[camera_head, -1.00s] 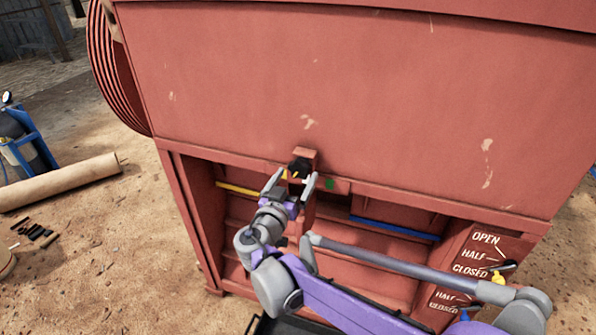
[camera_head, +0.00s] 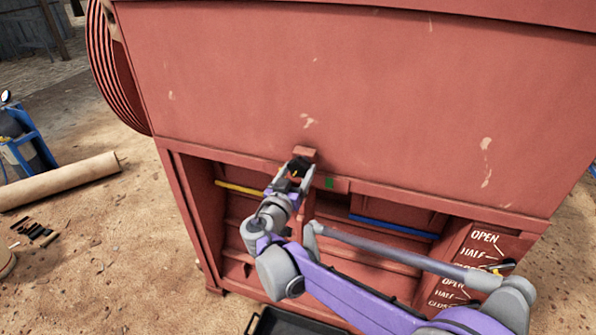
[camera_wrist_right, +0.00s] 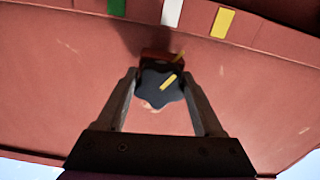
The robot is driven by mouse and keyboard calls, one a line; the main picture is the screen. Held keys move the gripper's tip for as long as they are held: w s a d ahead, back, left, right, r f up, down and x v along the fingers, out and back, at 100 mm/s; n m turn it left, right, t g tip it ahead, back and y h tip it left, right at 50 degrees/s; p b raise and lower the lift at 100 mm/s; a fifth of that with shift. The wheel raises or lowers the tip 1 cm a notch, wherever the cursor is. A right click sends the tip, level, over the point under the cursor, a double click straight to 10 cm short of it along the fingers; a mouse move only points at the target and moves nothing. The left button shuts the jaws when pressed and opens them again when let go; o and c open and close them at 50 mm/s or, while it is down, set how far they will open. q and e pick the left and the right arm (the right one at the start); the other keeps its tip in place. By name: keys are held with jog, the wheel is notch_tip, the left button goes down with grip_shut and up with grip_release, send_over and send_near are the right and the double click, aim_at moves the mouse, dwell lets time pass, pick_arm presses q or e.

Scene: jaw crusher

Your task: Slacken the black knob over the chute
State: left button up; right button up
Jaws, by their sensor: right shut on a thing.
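The black knob (camera_head: 299,167) sits under a small red block on the front of the red crusher housing, above the open chute bay (camera_head: 380,261). In the right wrist view the lobed knob (camera_wrist_right: 157,86) carries a yellow stripe, and a second yellow mark is just above it. My right gripper (camera_head: 293,174) reaches up to the knob from below and is shut on it. In the wrist view its two fingers (camera_wrist_right: 160,92) stand at the knob's left and right sides. The fingers partly hide the knob in the head view. My left gripper is not in view.
Green (camera_wrist_right: 117,8), white (camera_wrist_right: 172,12) and yellow (camera_wrist_right: 222,22) patches line the red edge near the knob. A yellow bar (camera_head: 240,188) and a blue bar (camera_head: 394,228) cross the bay. An OPEN/HALF/CLOSED lever panel (camera_head: 478,250) is at right. A black tray (camera_head: 285,325) lies below.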

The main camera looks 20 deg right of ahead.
jog(key=shift+c, duration=0.3)
jog(key=n, duration=0.4)
jog(key=shift+p, duration=0.35)
jog(key=n, duration=0.3)
jog(key=shift+s+d+n, duration=0.1)
jog(key=shift+n, duration=0.2)
jog(key=n, duration=0.4)
jog(key=shift+r+p, duration=0.1)
jog(key=shift+p, duration=0.2)
jog(key=shift+d+r+n, duration=0.1)
jog(key=shift+n, duration=2.2)
jog(key=o, duration=1.4)
